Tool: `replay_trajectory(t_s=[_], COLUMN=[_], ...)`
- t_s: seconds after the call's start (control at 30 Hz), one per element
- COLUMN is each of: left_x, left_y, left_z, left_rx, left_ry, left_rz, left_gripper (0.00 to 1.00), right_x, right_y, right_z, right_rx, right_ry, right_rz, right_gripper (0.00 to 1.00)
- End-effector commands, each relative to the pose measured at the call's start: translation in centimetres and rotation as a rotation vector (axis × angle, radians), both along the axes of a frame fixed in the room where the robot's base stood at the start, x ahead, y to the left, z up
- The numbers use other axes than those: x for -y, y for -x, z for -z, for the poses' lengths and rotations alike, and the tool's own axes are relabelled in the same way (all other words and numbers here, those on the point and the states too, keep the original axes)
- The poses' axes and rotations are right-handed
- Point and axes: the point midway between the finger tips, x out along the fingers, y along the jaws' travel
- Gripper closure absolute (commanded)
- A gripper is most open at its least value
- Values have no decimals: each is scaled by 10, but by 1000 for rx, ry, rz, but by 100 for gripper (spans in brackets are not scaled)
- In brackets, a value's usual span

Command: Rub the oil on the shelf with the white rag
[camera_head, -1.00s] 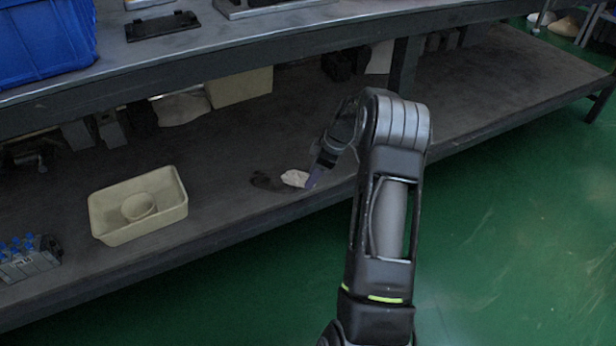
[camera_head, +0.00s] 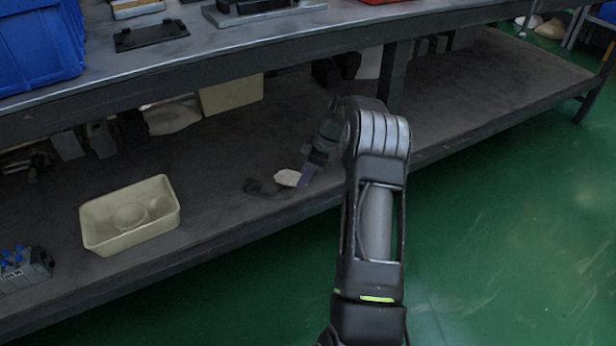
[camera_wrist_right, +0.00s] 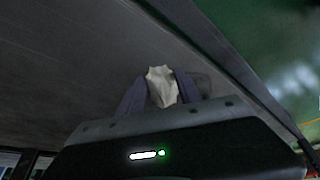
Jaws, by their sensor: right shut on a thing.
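The white rag (camera_head: 287,178) is on or just above the lower shelf (camera_head: 225,185) in the head view. My right gripper (camera_head: 303,178) is shut on the rag and reaches in from the right. In the right wrist view the rag (camera_wrist_right: 162,86) sits between the two purple fingers of my right gripper (camera_wrist_right: 160,95). A dark oil patch (camera_head: 258,187) lies on the shelf just left of and below the rag; part of it may be hidden by the rag. My left gripper does not show.
A cream tray (camera_head: 92,238) stands on the shelf to the left. A grey holder with blue-capped items (camera_head: 25,270) is at far left. The upper shelf (camera_head: 330,35) and its post (camera_head: 394,78) are above and behind my arm.

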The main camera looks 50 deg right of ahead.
Motion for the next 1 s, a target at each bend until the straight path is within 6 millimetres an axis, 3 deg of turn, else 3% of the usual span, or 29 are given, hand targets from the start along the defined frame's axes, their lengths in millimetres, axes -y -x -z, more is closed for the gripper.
replay_trajectory(t_s=[0.37,0.73,1.0], left_x=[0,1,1], left_y=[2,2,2], left_z=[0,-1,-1], left_rx=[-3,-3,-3], left_ry=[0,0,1], left_rz=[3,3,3], left_gripper=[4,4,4], right_x=[-3,-31,-34], right_y=[-1,-11,-12], right_z=[1,0,-1], right_rx=[-2,-2,-1], right_ry=[-2,-4,-2], right_rz=[-1,-3,-1], right_gripper=[91,91,91])
